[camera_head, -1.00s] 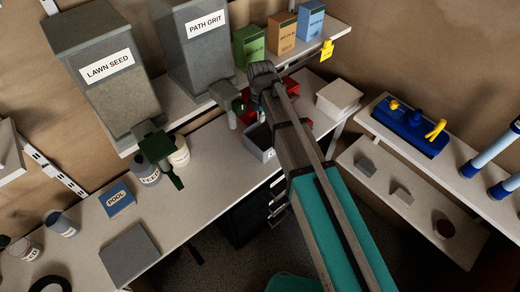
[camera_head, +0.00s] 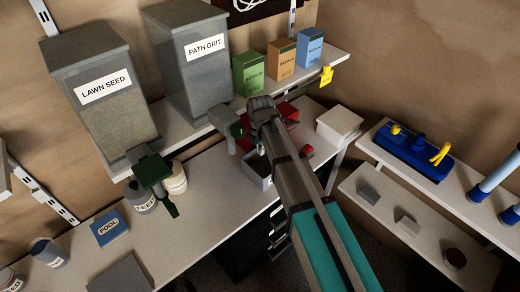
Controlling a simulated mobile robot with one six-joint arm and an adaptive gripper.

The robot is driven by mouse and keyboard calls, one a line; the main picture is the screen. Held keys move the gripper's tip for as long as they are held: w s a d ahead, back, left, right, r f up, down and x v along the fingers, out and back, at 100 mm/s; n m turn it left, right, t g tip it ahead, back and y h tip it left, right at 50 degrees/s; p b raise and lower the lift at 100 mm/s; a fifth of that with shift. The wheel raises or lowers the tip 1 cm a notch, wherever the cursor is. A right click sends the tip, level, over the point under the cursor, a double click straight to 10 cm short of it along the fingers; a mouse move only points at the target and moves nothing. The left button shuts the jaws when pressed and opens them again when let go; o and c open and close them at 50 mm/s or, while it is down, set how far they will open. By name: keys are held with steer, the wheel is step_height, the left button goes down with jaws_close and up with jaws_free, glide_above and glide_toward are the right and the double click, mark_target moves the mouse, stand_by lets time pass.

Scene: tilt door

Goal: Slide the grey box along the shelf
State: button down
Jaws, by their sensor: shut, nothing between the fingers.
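Two tall grey bins stand on the upper shelf (camera_head: 207,126): one labelled LAWN SEED (camera_head: 120,112) and one labelled PATH GRIT (camera_head: 196,79). Small grey blocks (camera_head: 369,194) (camera_head: 407,225) lie apart on the low right shelf (camera_head: 425,231). I cannot tell which of these is the grey box. My gripper (camera_head: 262,104) is shut and empty at the far end of my arm, right of the PATH GRIT spout in the picture. The arm hides part of the bench behind it, and the fingertips show poorly.
Green (camera_head: 250,77), orange (camera_head: 281,61) and blue (camera_head: 309,50) boxes and a yellow tag (camera_head: 326,76) are on the upper shelf. A red bin (camera_head: 288,111), a grey open bin (camera_head: 255,172) and a white box (camera_head: 340,123) stand below. A blue tray (camera_head: 412,152) sits at right.

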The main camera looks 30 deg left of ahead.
mark_target(261, 178)
steer(key=shift+f+b, duration=7.75)
steer(key=shift+f, duration=0.3)
steer(key=shift+d, duration=0.1)
